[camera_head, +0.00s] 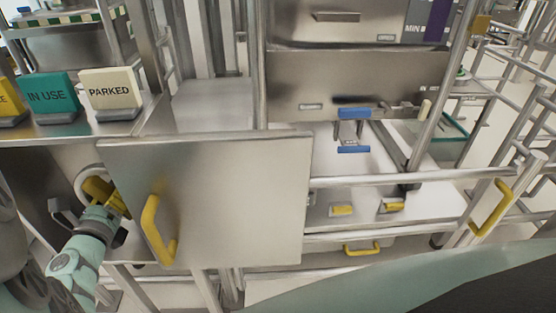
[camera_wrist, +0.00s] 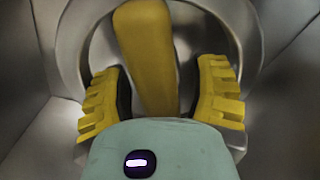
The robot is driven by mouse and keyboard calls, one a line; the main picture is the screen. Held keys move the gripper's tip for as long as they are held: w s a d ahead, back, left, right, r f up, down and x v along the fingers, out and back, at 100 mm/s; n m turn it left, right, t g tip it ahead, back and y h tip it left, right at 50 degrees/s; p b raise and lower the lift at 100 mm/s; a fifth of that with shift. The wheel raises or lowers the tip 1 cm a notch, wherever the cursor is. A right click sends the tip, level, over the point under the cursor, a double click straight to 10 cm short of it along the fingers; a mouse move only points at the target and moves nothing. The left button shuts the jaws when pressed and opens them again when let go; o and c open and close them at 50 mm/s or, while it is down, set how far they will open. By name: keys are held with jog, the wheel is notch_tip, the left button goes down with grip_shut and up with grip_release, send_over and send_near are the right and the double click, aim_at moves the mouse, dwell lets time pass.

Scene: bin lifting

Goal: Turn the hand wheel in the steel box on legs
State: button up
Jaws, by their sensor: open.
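The steel box on legs (camera_head: 35,165) is at the lower left in the head view, its door (camera_head: 220,200) with a yellow handle swung open to the right. Inside is the hand wheel, a grey ring (camera_head: 85,174) with a yellow bar across it. In the wrist view the ring (camera_wrist: 248,40) arches around the bar (camera_wrist: 146,50). My gripper (camera_wrist: 160,100) is open, one yellow finger on each side of the bar, with gaps visible. In the head view my gripper (camera_head: 112,200) reaches into the box, partly hiding the wheel.
Signs reading "IN USE" (camera_head: 50,95) and "PARKED" (camera_head: 111,90) stand on top of the box. The open door is close to the right of my gripper. A steel rail frame (camera_head: 400,178) with yellow handles stands further right.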

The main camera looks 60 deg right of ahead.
grip_shut()
dwell(0.6)
